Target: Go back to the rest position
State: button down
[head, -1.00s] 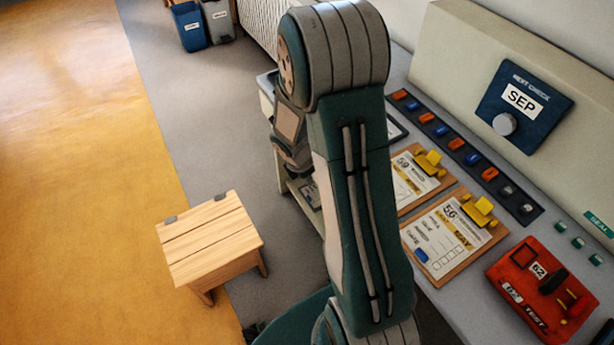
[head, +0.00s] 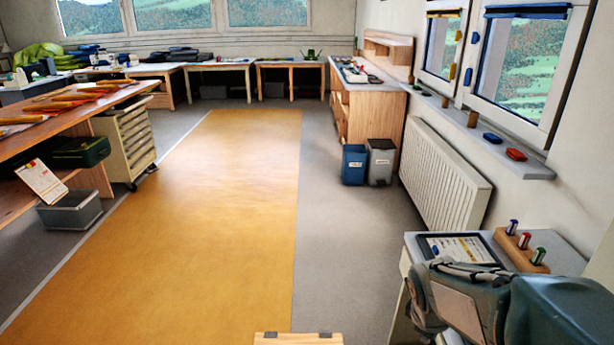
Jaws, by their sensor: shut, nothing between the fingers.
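My arm (head: 500,305) shows at the lower right of the head view, its grey and dark green links folded low in front of the small white cabinet's top (head: 568,242). My gripper itself is not in view; the arm's links and the picture's bottom edge hide that area. I cannot tell whether the arm touches the cabinet.
A wooden stool (head: 298,339) shows at the bottom edge. A radiator (head: 445,175), blue bin (head: 354,165) and grey bin (head: 380,162) line the right side. A workbench (head: 75,115) stands left.

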jog(key=s+a+r+m+t+y, duration=0.1)
jog(key=s+a+r+m, duration=0.2)
jog(key=s+r+m, duration=0.1)
jog(key=s+a+r+m+t+y, duration=0.1)
jog(key=s+a+r+m+t, duration=0.1)
jog(key=s+a+r+m, duration=0.2)
jog(key=s+r+m, duration=0.1)
jog(key=s+r, duration=0.2)
jog(key=s, duration=0.1)
jog(key=shift+s+a+r, duration=0.15)
jog(key=shift+a, duration=0.1)
jog(key=shift+d+m, duration=0.15)
jog(key=shift+m, duration=0.15)
